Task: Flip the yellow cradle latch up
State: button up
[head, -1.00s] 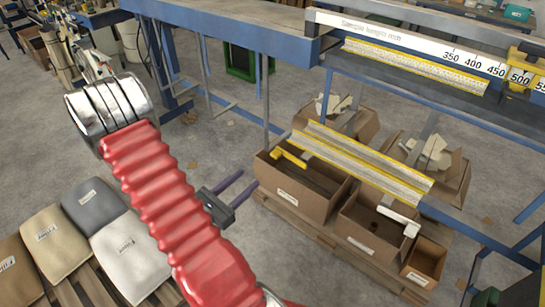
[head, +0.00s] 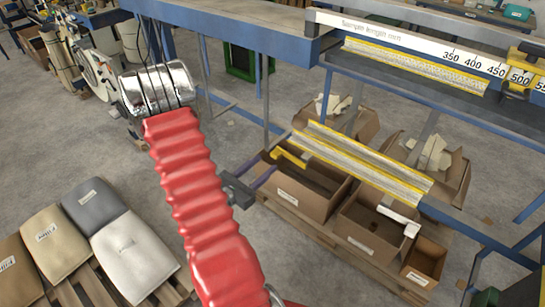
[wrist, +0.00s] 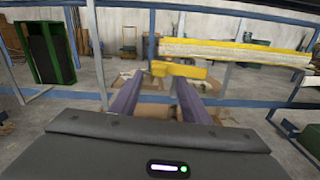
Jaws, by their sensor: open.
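The yellow latch (head: 289,158) is a short bar at the left end of the cradle (head: 362,160), a pale trough with yellow edges. The latch slopes down to the right in the head view. In the wrist view the latch (wrist: 180,69) lies nearly level, just beyond my fingertips, with the cradle (wrist: 235,52) above and to its right. My gripper (head: 268,167) is open and empty, its two purple fingers pointing at the latch from the left. In the wrist view my gripper (wrist: 160,82) has its fingers apart below the latch. I cannot tell whether they touch it.
A blue frame rail (head: 470,240) runs along the cradle's right end. Cardboard boxes (head: 300,200) stand below the cradle. A ruler board (head: 410,45) and a second trough are above. Filled sacks (head: 130,250) lie at the lower left.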

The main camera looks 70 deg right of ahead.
aim_at(274, 157)
jog(key=shift+x, duration=2.75)
grip_shut()
jog(key=shift+s+a, duration=0.1)
jog(key=shift+s+d, duration=0.1)
jog(key=shift+d, duration=0.1)
jog(key=shift+a, duration=0.15)
